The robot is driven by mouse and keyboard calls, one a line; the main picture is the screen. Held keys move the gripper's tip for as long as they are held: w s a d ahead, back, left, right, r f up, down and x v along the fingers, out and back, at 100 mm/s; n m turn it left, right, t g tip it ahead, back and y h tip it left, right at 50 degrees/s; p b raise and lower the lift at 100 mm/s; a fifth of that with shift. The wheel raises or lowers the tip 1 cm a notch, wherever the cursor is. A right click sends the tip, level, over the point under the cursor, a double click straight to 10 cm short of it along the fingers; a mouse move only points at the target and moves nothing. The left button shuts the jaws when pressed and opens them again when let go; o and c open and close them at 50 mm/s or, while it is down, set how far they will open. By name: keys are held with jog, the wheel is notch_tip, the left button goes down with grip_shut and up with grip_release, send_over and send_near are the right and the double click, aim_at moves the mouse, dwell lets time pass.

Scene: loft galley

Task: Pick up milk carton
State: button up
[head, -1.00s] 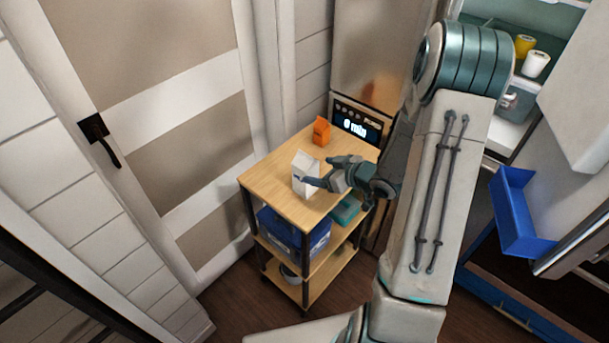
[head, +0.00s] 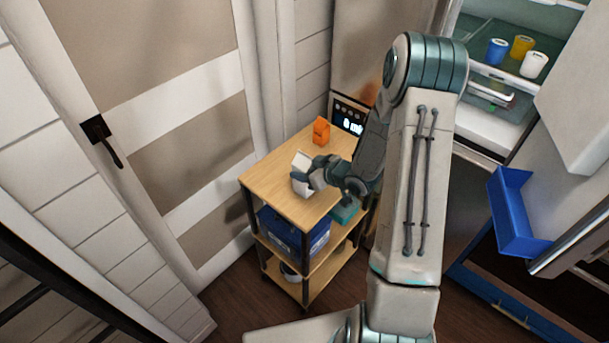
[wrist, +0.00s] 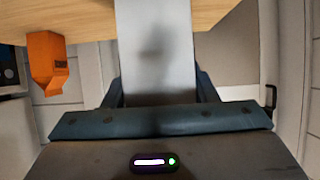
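The milk carton, a white carton (head: 301,162), stands near the middle of the top of a wooden trolley (head: 277,192). My gripper (head: 306,178) is at the carton from its right side, low over the top, and covers part of it. In the wrist view the carton (wrist: 156,45) fills the gap between my two fingers, with one finger close along each side. I cannot tell whether both fingers press on it. The carton's base is partly hidden by my gripper.
An orange carton (head: 321,131) stands behind it on the trolley top; it also shows in the wrist view (wrist: 46,62). A blue crate (head: 290,232) is on the shelf below. An open fridge with cups (head: 522,46) and a blue bin (head: 513,215) are at right.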

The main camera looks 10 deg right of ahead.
jog(key=c, duration=0.6)
jog(key=shift+r, duration=0.1)
